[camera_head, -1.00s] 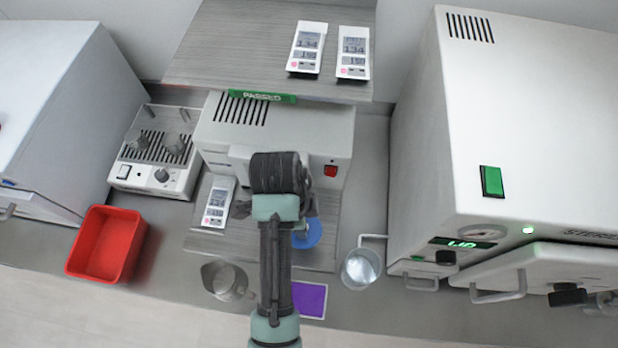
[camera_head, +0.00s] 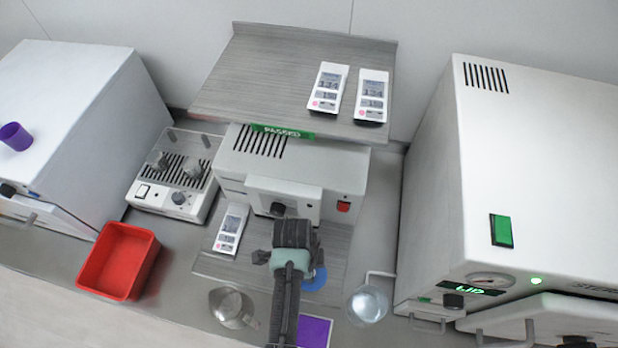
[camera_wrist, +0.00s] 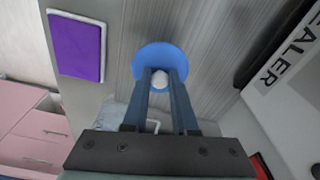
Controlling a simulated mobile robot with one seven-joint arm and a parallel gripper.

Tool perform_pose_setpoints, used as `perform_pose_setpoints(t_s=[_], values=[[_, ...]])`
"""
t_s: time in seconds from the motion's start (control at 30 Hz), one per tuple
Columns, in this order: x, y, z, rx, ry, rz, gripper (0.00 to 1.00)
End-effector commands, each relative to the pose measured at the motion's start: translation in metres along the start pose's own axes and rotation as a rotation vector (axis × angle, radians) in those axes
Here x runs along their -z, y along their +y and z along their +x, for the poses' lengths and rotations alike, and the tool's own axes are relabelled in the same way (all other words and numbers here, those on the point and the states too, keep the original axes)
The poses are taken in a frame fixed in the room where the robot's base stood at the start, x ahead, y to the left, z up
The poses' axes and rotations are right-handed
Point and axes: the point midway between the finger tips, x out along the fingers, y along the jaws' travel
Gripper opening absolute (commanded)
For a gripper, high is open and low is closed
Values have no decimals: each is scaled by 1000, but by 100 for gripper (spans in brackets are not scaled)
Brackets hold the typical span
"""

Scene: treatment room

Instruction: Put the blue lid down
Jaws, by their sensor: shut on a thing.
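The blue lid (camera_wrist: 163,57) is a round disc with a pale knob, seen in the wrist view between the two fingertips. My gripper (camera_wrist: 160,78) is shut on its knob. In the head view the lid (camera_head: 316,279) shows partly, to the right of my gripper (camera_head: 293,262), which hides the rest. The lid is over the grey wood-grain board in front of the sealer. I cannot tell whether it touches the board.
A metal jug (camera_head: 229,306) stands left of my arm, and a clear beaker (camera_head: 367,305) stands to the right. A purple pad (camera_head: 314,331) lies in front. A red bin (camera_head: 119,261) is at the left. The sealer (camera_head: 290,170) stands behind the lid.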

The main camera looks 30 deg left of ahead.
Motion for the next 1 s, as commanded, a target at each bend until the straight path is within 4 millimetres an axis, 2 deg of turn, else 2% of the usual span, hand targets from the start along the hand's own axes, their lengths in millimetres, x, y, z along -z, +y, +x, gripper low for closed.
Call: perform_pose_setpoints(t_s=[0.17, 0.2, 0.33, 0.37, 0.6, 0.77, 0.87, 1.0], values=[[0, 0, 3, 0, 0, 0, 0], [0, 0, 3, 0, 0, 0, 30], [0, 0, 2, 0, 0, 0, 53], [0, 0, 2, 0, 0, 0, 56], [0, 0, 2, 0, 0, 0, 56], [0, -1, -5, 2, 0, 0, 56], [0, -2, -18, 5, 1, 0, 56], [0, -2, -45, 6, 1, 0, 56]])
